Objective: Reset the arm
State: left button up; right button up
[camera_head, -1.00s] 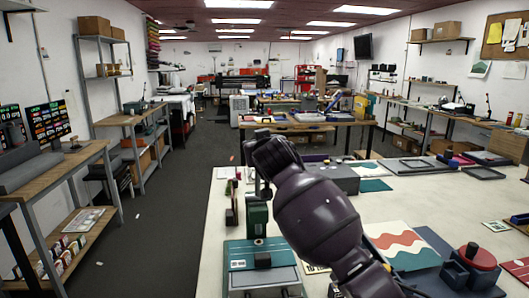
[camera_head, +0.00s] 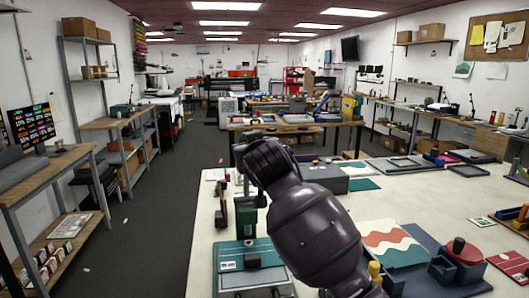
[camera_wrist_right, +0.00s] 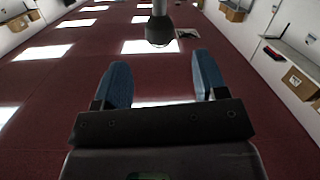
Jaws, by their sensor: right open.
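My right arm is the dark purple arm that rises from the bottom of the head view and bends over the white table (camera_head: 380,205). Its fingers cannot be made out there. In the right wrist view my right gripper (camera_wrist_right: 165,85) has two blue fingers spread wide apart, with nothing between them. That view faces the dark red ceiling (camera_wrist_right: 285,140) and its bright light panels (camera_wrist_right: 150,47). My left gripper is in neither view.
A green press-like device (camera_head: 250,215), a grey box (camera_head: 318,178), a red-and-white wavy print (camera_head: 393,243) and a red round piece (camera_head: 463,250) are near the arm on the table. Shelving (camera_head: 88,70) stands left.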

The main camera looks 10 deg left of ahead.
notch_tip(320, 180, up, 5)
jog(key=s+n+t+y, duration=0.2)
jog(key=y, duration=0.1)
jog(key=s+d+f+m+h, duration=0.3)
jog(key=s+d+f, duration=0.1)
jog(key=d+f, duration=1.05)
jog(key=s+d+f+m+h, duration=0.2)
jog(key=s+d+f, duration=0.2)
jog(key=d+f, duration=1.05)
jog(key=s+d+f+m+g+h, duration=0.1)
jog(key=s+d+f, duration=0.3)
jog(key=s+f, duration=0.4)
jog(key=s+d+f+g+h, duration=0.2)
jog(key=s+d+f, duration=0.2)
jog(key=s+f, duration=0.5)
jog(key=s+d+f+m+g+h, duration=0.1)
jog(key=s+d+f, duration=0.3)
jog(key=s+f, duration=0.4)
jog(key=shift+s+d+f+m+g+h, duration=0.2)
jog(key=shift+s+d+m+g+h, duration=0.15)
jog(key=shift+s+g, duration=0.35)
